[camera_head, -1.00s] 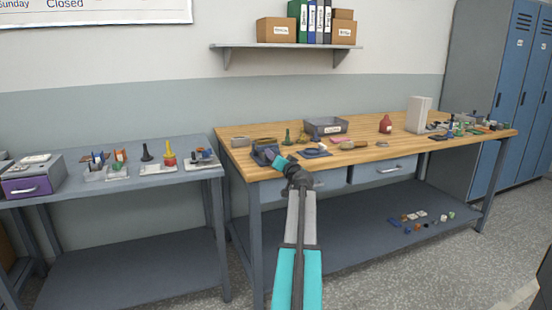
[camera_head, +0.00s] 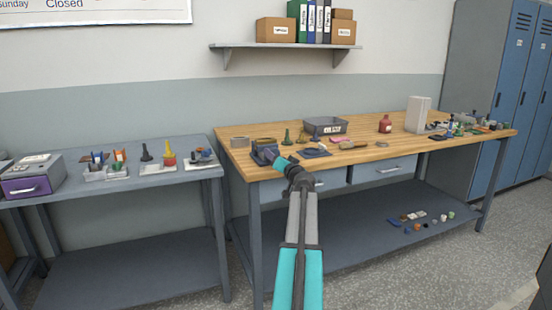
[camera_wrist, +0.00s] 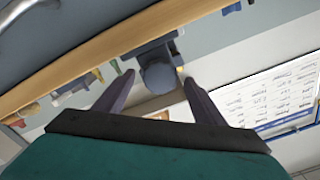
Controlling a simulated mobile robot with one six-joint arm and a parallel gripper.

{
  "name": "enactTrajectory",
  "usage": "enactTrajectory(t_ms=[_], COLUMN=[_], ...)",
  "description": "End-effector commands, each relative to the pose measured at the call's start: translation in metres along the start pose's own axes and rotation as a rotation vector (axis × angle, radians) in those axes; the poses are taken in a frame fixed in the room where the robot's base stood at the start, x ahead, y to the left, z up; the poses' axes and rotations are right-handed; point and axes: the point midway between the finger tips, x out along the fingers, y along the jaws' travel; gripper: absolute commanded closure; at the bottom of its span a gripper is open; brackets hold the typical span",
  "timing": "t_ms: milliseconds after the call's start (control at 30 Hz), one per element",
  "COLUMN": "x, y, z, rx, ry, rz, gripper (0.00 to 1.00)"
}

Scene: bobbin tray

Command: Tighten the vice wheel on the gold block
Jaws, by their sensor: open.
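The blue-grey vice (camera_head: 259,154) stands at the front left of the wooden workbench, partly hidden by my gripper (camera_head: 273,158). In the wrist view, the vice's round dark wheel (camera_wrist: 158,76) shows ahead, with the vice body (camera_wrist: 150,52) behind it. My gripper (camera_wrist: 158,82) is open, one finger on each side of the wheel in the picture. I cannot tell whether the fingers touch it. A small gold patch (camera_wrist: 181,71) beside the wheel may be part of the gold block; most of that block is hidden.
A grey table (camera_head: 150,183) with small parts stands to the left, across a narrow gap.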

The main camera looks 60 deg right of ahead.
Motion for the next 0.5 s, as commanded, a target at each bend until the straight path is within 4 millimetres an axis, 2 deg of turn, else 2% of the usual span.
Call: enactTrajectory(t_ms=[500], x=[-0.055], y=[0.000], z=[0.000], rx=[0.001], ry=[0.002], rz=[0.001], gripper=[0.37])
